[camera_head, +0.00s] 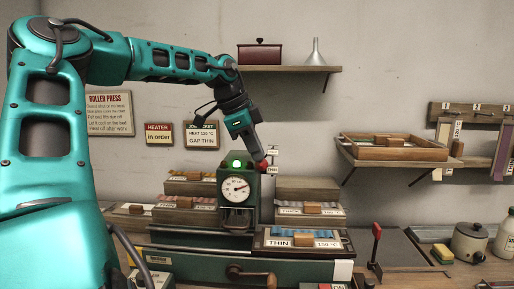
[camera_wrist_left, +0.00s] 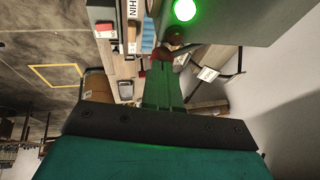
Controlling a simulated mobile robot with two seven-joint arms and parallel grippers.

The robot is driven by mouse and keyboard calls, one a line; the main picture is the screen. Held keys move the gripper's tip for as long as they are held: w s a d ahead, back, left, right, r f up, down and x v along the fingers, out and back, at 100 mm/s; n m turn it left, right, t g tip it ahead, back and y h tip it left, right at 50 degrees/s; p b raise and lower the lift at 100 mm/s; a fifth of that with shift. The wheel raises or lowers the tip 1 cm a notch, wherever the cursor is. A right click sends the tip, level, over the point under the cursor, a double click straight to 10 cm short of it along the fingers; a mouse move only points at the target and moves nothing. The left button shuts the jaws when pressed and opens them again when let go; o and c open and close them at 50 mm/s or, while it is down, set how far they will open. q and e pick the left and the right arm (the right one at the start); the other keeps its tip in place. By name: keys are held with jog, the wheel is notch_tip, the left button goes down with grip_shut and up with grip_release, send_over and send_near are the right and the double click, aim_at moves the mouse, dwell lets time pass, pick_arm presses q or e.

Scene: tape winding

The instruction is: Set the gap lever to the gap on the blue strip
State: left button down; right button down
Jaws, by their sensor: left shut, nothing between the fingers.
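The gap lever's red knob (camera_head: 263,165) sits at the upper right side of the green press (camera_head: 236,212), beside a small upright scale with a lower plate reading THIN (camera_head: 272,170). My left gripper (camera_head: 257,154) is shut and empty, its tips at the knob; contact is unclear. In the left wrist view the shut fingers (camera_wrist_left: 163,85) point at the dark red knob (camera_wrist_left: 176,38). A tray (camera_head: 303,249) in front holds blue strip material (camera_head: 310,233) and bears a THIN label (camera_head: 280,243). A wall card (camera_head: 202,135) reads HEAT 120 °C, GAP THIN. My right gripper is not in view.
The press has a dial (camera_head: 236,189) and a lit green lamp (camera_head: 237,162). Several strip trays stand around it. A red-handled lever (camera_head: 376,245) rises at the right. Shelves (camera_head: 290,69) are on the wall above. Open air lies right of the press's top.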

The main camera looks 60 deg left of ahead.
pick_arm(q)
jog(key=shift+s+d+f, duration=0.2)
jog(key=shift+d+f, duration=0.05)
jog(key=shift+f, duration=0.25)
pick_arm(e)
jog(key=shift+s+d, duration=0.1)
pick_arm(q)
jog(key=shift+f, duration=0.1)
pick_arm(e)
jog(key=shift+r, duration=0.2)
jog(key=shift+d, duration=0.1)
